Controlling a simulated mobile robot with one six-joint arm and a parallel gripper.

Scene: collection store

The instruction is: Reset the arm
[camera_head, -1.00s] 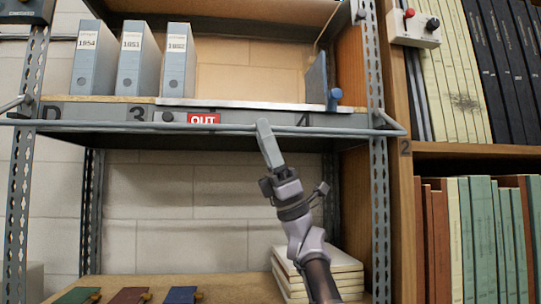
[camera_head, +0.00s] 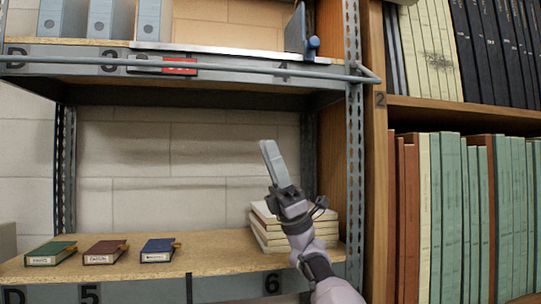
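My gripper (camera_head: 268,148) points up in front of the open bay between the upper shelf (camera_head: 225,70) and the lower shelf (camera_head: 215,245). Its fingers look to lie together as one grey block, but from this angle I cannot tell whether they are shut or hold anything. My arm rises from the bottom of the picture, in front of the stack of pale books (camera_head: 265,230).
A grey rail (camera_head: 200,68) runs along the upper shelf's front. Grey box files (camera_head: 101,18) and a blue-knobbed bookend (camera_head: 297,30) stand above. Green (camera_head: 50,254), brown (camera_head: 104,252) and blue (camera_head: 158,250) books lie below. A metal post (camera_head: 354,150) and full bookcase (camera_head: 450,115) stand right.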

